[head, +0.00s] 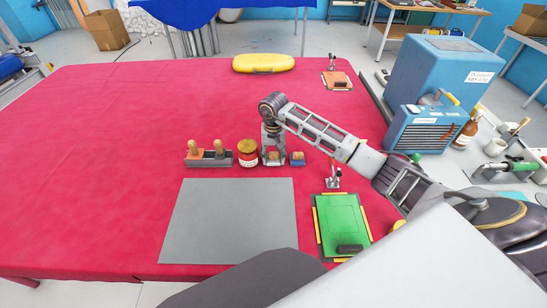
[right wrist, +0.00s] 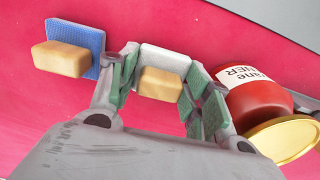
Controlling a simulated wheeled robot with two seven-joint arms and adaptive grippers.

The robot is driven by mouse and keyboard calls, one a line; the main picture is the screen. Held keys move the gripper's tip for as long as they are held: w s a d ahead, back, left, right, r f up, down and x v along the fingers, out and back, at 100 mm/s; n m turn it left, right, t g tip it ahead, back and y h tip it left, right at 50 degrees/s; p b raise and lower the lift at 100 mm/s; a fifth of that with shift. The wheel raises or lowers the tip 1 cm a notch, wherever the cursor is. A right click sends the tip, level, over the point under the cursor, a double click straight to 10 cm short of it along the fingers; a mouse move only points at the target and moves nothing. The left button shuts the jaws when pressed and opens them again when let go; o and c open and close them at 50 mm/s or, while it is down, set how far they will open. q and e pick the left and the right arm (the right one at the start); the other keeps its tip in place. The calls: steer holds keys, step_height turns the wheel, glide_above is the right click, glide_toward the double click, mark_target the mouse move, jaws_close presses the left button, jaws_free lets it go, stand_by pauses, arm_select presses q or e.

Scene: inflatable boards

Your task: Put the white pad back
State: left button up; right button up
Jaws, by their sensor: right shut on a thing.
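The white pad (right wrist: 168,56), with a tan block on it as a handle, is between the fingers of my right gripper (right wrist: 159,80) in the right wrist view. The green-lined fingers are shut on it. In the head view my right gripper (head: 273,152) points down at the table behind the grey sheet, and the pad is small and partly hidden there. I cannot tell whether the pad touches the table. A blue pad (head: 297,162) with a similar tan block stands just to its right; it also shows in the right wrist view (right wrist: 92,42). My left gripper is not in view.
A red jar (head: 247,158) with a yellow lid stands close beside my right gripper, left of it. Further left is a grey holder (head: 208,162) with wooden-handled tools. A grey sheet (head: 228,222) and a green board (head: 342,222) lie in front. The red table's left side is clear.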

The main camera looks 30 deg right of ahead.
mark_target(274, 153)
steer(key=shift+f, duration=0.1)
steer(key=o, duration=0.7)
steer(key=shift+r, duration=0.2)
step_height(274, 153, up, 12)
stand_by(1.1)
